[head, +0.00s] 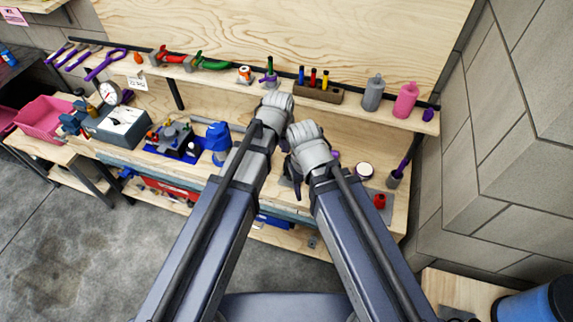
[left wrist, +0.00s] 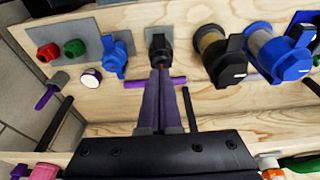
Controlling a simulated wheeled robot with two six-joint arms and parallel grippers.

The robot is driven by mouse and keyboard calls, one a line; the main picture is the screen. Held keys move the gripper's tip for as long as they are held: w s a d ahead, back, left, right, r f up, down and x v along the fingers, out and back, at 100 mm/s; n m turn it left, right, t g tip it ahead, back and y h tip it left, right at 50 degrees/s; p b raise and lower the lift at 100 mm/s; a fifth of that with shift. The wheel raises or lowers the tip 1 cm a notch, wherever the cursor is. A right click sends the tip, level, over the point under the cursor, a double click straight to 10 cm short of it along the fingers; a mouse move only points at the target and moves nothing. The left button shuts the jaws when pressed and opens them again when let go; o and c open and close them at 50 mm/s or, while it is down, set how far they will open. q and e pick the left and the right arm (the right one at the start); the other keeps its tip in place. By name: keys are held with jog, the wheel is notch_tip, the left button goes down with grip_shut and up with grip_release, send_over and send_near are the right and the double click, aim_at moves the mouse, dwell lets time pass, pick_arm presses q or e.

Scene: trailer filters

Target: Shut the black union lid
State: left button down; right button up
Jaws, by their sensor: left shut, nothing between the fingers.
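The black union (left wrist: 158,41) stands on a small grey plate at the top middle of the left wrist view. Whether its lid is up or down is hard to tell at this size. My left gripper (left wrist: 160,72) is shut and empty, its dark fingers together and their tips right at the near side of the union. I cannot tell whether they touch it. In the head view my left gripper (head: 297,188) shows small between my two forearms, over the bench, and the union is not clear there. My right gripper does not show.
A blue fitting (left wrist: 115,56) and red (left wrist: 48,52) and green (left wrist: 74,48) knobs sit left of the union. A black-handled filter (left wrist: 222,54) and a blue one (left wrist: 279,54) stand right. A purple rod (left wrist: 138,84) lies close by the fingers. A shelf (head: 352,108) with bottles runs behind.

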aim_at(287, 173)
pick_arm(q)
jog(key=shift+f, duration=0.1)
jog(key=b+x, duration=0.8)
jog(key=s+b+x, duration=0.1)
jog(key=b+x, duration=0.3)
jog(key=shift+a+f+b, duration=0.15)
jog(key=shift+f+b, duration=0.25)
jog(key=shift+f, duration=0.1)
jog(key=shift+s+f+b, duration=0.1)
jog(key=shift+f+b, duration=0.35)
